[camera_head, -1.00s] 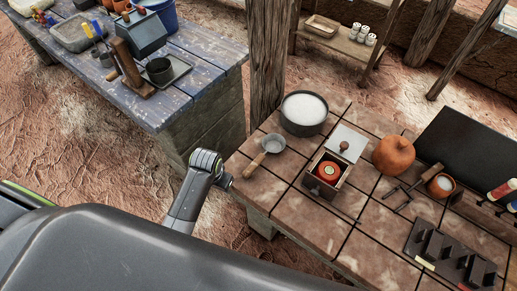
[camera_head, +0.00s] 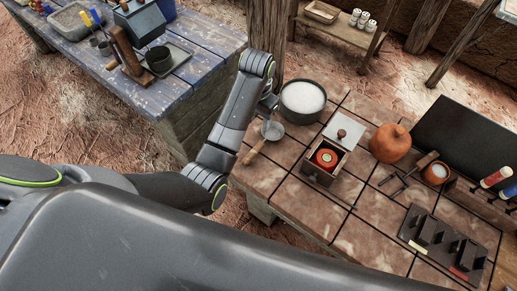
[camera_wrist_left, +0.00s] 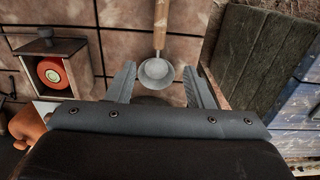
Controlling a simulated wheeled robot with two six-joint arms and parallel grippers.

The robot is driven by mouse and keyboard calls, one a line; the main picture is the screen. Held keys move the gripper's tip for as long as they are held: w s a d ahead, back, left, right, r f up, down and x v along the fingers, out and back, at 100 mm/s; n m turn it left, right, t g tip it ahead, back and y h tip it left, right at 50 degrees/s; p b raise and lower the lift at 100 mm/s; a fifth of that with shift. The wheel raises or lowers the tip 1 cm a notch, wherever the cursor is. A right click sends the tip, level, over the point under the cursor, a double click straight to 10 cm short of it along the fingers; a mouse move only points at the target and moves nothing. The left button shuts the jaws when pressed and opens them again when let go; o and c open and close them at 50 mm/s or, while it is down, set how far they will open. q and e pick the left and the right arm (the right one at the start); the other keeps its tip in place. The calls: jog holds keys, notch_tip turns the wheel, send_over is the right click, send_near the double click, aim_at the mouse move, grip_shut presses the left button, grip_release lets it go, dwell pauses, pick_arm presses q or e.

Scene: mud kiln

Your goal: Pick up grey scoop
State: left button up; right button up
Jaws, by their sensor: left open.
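The grey scoop (camera_head: 271,130) lies on the tiled table near its left edge, its wooden handle (camera_head: 254,153) pointing down-left in the head view. In the left wrist view the scoop's bowl (camera_wrist_left: 156,71) shows between the fingers, with its handle running toward the top of the picture. My left gripper (camera_head: 268,108) is above the table by the scoop. In the wrist view its two fingers (camera_wrist_left: 161,84) are spread wide, with nothing held. My right gripper is in neither view.
A dark pot of white material (camera_head: 303,97) stands just right of my left gripper. A wooden box with a red item (camera_head: 325,158) and an orange jar (camera_head: 390,144) stand farther right. A blue plank table (camera_head: 150,100) is at the left.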

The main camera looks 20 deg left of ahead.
pick_arm(q)
notch_tip(320, 180, down, 4)
jog(key=b, duration=0.2)
jog(key=p, duration=0.2)
send_over(259, 144)
jog(key=f, duration=0.5)
jog(key=shift+s+a+f, duration=0.1)
jog(key=shift+s, duration=0.3)
jog(key=shift+f, duration=0.6)
jog(key=shift+w+f, duration=0.15)
jog(key=shift+f, duration=0.65)
jog(key=shift+w+f, duration=0.15)
jog(key=shift+f, duration=1.75)
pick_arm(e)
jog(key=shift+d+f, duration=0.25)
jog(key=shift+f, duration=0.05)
pick_arm(q)
jog(key=shift+c, duration=0.5)
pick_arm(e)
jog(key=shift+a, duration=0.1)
pick_arm(q)
grip_shut()
